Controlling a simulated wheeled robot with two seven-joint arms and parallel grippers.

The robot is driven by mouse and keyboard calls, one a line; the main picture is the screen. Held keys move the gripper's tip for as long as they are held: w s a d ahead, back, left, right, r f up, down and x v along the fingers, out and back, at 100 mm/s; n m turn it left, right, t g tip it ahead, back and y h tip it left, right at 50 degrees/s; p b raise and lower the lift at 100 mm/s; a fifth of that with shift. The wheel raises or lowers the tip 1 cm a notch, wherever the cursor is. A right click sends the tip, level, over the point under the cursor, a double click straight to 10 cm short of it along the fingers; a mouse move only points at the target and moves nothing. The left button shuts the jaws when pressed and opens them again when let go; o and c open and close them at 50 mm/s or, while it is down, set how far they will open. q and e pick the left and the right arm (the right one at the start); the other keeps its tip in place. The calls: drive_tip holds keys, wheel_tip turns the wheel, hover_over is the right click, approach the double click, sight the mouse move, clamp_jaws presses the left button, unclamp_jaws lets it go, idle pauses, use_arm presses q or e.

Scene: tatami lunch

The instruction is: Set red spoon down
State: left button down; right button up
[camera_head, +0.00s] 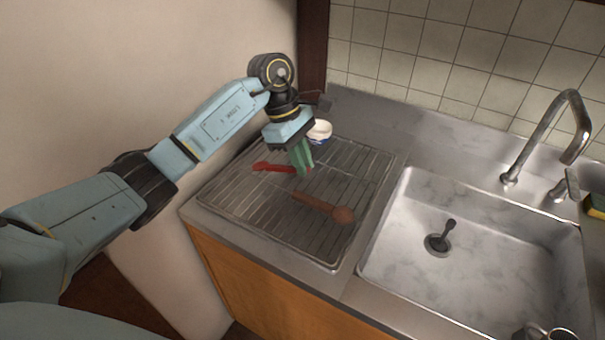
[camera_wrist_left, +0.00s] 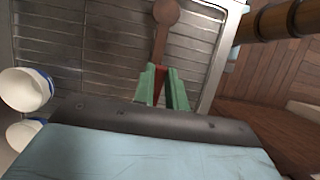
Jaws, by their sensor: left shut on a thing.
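The red spoon (camera_head: 272,167) is on or just above the wire drying rack (camera_head: 232,204), near its left back part. My left gripper (camera_head: 303,168), with green fingers, is shut on the red spoon's right end. The wrist view shows a red piece of the spoon (camera_wrist_left: 161,82) between the left fingers (camera_wrist_left: 163,84); the rest of it is hidden there. I cannot tell whether the spoon touches the rack. My right gripper is in neither view.
A brown wooden spoon (camera_head: 341,214) lies on the rack in front of the gripper. A white and blue bowl (camera_head: 320,130) stands behind it; the wrist view shows two such vessels. The sink (camera_head: 400,245) with its faucet (camera_head: 540,130) is at right. The rack's front is clear.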

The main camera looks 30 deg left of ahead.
sight(286, 166)
use_arm(q)
drive_tip(key=shift+f, duration=2.1)
drive_tip(key=shift+f+b, duration=0.25)
drive_tip(key=shift+b, duration=0.05)
drive_tip(key=c, duration=1.4)
unclamp_jaws()
drive_tip(key=shift+r, duration=0.1)
drive_tip(key=shift+c, duration=0.2)
drive_tip(key=shift+r, duration=0.1)
drive_tip(key=shift+r+p, duration=0.2)
drive_tip(key=shift+p, duration=0.2)
drive_tip(key=v, duration=1.1)
drive_tip(key=shift+a+r, duration=0.2)
drive_tip(key=shift+r, duration=0.1)
